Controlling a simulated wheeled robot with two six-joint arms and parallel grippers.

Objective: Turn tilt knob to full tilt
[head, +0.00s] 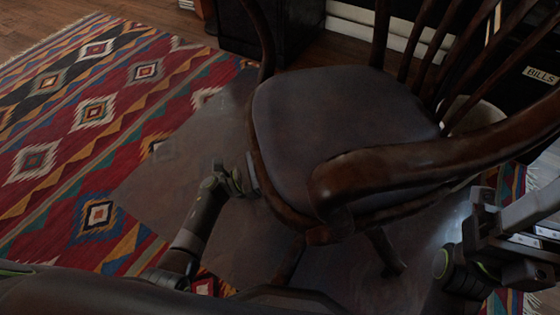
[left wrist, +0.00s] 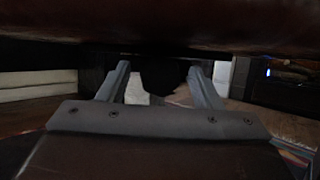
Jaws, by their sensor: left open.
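A dark wooden armchair (head: 345,130) with a leather-like seat stands in the middle of the head view. My left gripper (head: 250,178) is at the seat's left edge, and its fingertips are hidden there by the seat. In the left wrist view the left gripper (left wrist: 161,72) is open under the seat's underside (left wrist: 165,22). A dark shape (left wrist: 163,78), possibly the tilt knob, shows between the fingers; I cannot tell whether they touch it.
The armrest (head: 440,165) reaches over the right side of the seat, near my right arm. A clear floor mat (head: 190,165) lies under the chair on a patterned red rug (head: 95,120). A dark cabinet (head: 265,30) stands behind. The rug at left is clear.

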